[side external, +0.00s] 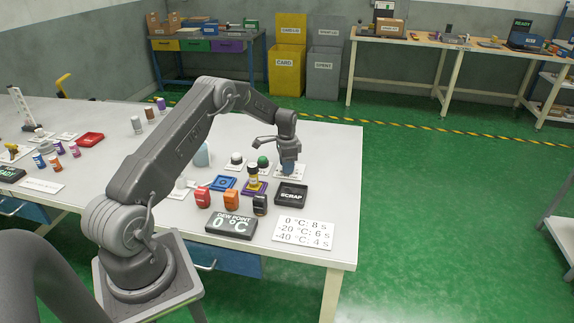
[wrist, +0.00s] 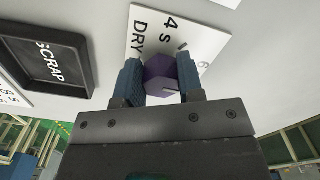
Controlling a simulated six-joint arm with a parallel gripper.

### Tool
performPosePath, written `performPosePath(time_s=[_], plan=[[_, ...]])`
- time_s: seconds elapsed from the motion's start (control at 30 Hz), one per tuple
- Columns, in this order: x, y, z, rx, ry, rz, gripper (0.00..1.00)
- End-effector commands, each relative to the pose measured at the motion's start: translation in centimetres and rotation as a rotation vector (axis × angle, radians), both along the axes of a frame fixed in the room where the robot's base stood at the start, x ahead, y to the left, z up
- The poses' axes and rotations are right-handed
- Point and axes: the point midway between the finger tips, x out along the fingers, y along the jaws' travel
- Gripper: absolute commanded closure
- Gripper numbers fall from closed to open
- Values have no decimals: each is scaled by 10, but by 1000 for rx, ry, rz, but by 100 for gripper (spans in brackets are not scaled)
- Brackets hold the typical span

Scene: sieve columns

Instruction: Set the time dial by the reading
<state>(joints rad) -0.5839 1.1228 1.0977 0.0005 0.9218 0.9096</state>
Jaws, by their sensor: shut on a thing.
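The time dial is a purple knob (wrist: 159,74) on a white plate (wrist: 147,22) lettered "DRY" and "4 s"; other marks are partly hidden. My gripper (wrist: 160,66) has its blue fingers closed on both sides of the knob. In the side view my gripper (side external: 289,168) points down over the dial plate (side external: 279,172) and hides the knob. I cannot tell which mark the knob points at. The dew point display (side external: 231,225) reads 0 °C. The white card (side external: 303,233) lists 0 °C: 8 s, -20 °C: 6 s, -40 °C: 4 s.
A black SCRAP tray (side external: 291,194) lies just in front of the dial plate. A yellow and black column (side external: 253,178) stands on a purple base to its left. Red, orange and black jars (side external: 231,200) stand nearer the front. Green (side external: 263,161) and white (side external: 237,158) domes sit behind.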

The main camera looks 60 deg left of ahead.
Motion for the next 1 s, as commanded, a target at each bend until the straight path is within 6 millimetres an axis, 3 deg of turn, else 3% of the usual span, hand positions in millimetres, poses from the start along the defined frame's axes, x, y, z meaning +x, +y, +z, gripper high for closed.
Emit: performPosePath(time_s=[0.6, 1.0], plan=[[4, 4, 1, 1, -3, -584, 89], [6, 5, 1, 0, -4, -878, 89]])
